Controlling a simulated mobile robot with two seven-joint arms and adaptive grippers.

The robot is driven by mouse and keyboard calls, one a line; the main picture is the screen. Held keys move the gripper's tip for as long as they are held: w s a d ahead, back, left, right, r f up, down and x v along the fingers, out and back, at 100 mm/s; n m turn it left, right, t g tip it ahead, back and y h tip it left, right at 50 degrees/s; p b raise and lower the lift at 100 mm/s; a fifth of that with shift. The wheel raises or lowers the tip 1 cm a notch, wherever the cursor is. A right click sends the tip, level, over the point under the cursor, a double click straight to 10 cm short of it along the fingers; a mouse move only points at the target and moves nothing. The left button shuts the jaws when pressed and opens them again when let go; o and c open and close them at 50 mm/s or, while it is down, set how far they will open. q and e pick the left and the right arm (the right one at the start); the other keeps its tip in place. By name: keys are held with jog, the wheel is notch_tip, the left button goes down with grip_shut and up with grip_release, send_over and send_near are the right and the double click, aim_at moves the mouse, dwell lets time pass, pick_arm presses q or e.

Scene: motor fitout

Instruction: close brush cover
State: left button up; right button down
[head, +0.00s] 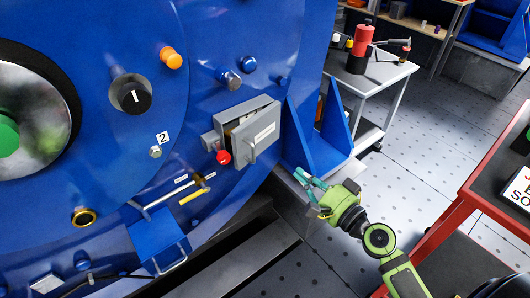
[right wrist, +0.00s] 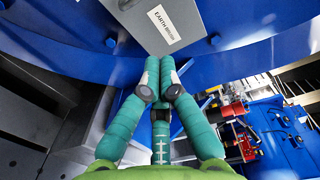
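The brush cover (head: 254,137) is a grey door with a small handle on a grey box on the big blue motor. It stands ajar from the box, with a dark gap along its top and left side. In the right wrist view the grey plate labelled "EARTH BRUSH" (right wrist: 162,20) is at the top. My right gripper (head: 303,178), with teal fingers, is below and right of the cover, apart from it. Two fingertips (right wrist: 160,70) lie close together with nothing visible between them; how far the third finger is from them is unclear. My left gripper is not in view.
A red knob (head: 223,157) sits left of the cover. A blue bracket (head: 312,135) stands just right of it. A white cart (head: 392,72) with tools is behind, and a red-framed table (head: 452,212) is at the right. Floor between them is clear.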

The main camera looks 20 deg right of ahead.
aim_at(253, 155)
pick_arm(q)
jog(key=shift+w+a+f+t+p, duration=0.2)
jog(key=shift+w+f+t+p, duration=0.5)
jog(key=shift+p, duration=0.35)
pick_arm(e)
jog(key=w+a, duration=0.6)
jog(key=w, duration=0.3)
jog(key=shift+a+f, duration=0.15)
jog(key=shift+a, duration=0.05)
jog(key=w+a, duration=0.1)
jog(key=a, duration=0.1)
jog(key=shift+w+a, duration=0.35)
jog(key=shift+w, duration=0.05)
jog(key=shift+w+a, duration=0.3)
jog(key=shift+a, duration=0.05)
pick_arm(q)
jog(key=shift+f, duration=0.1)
pick_arm(e)
jog(key=shift+s+d, duration=0.1)
